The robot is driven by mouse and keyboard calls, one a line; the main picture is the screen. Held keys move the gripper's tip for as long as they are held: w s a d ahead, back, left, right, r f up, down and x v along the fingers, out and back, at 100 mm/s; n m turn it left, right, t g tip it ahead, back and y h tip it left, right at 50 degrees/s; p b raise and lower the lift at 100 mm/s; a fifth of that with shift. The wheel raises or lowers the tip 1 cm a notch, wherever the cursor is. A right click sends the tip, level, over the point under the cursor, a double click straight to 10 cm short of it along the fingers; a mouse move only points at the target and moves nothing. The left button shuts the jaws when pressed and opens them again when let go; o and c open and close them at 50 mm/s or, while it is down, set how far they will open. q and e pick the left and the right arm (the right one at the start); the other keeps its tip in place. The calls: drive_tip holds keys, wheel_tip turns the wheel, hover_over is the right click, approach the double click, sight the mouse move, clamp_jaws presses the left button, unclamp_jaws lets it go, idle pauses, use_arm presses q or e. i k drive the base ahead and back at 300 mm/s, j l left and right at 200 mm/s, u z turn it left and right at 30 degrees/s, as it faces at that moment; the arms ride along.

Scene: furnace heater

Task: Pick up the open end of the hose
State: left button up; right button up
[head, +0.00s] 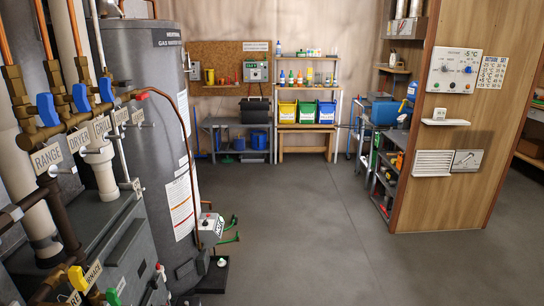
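No open hose end can be made out for certain. A grey water heater (146,130) stands at the left. A thin copper-brown line (187,140) curves from near its top down along its side toward a white control box (209,232) low on the tank. Small green parts (230,238) stick out to the right by that box; I cannot tell if they are hose or handles. Neither of my grippers is in view.
Pipes with blue-handled valves (79,97) and a grey furnace cabinet (110,250) fill the left foreground. A wooden partition (440,130) and a tool cart (388,165) stand at the right. Bins (306,112) line the back. The grey floor (310,230) between is clear.

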sight(234, 218)
drive_tip(key=i+l+z, duration=0.1)
drive_tip(key=i+z, duration=0.35)
drive_tip(key=i, duration=1.6)
drive_tip(key=i+u, duration=0.15)
drive_tip(key=i, duration=0.3)
drive_tip(key=i+l+u, duration=0.15)
drive_tip(key=i, duration=0.35)
drive_tip(key=i+l+u, duration=0.2)
drive_tip(key=i, duration=0.25)
drive_tip(key=i+l+u, duration=0.15)
drive_tip(key=i, duration=0.3)
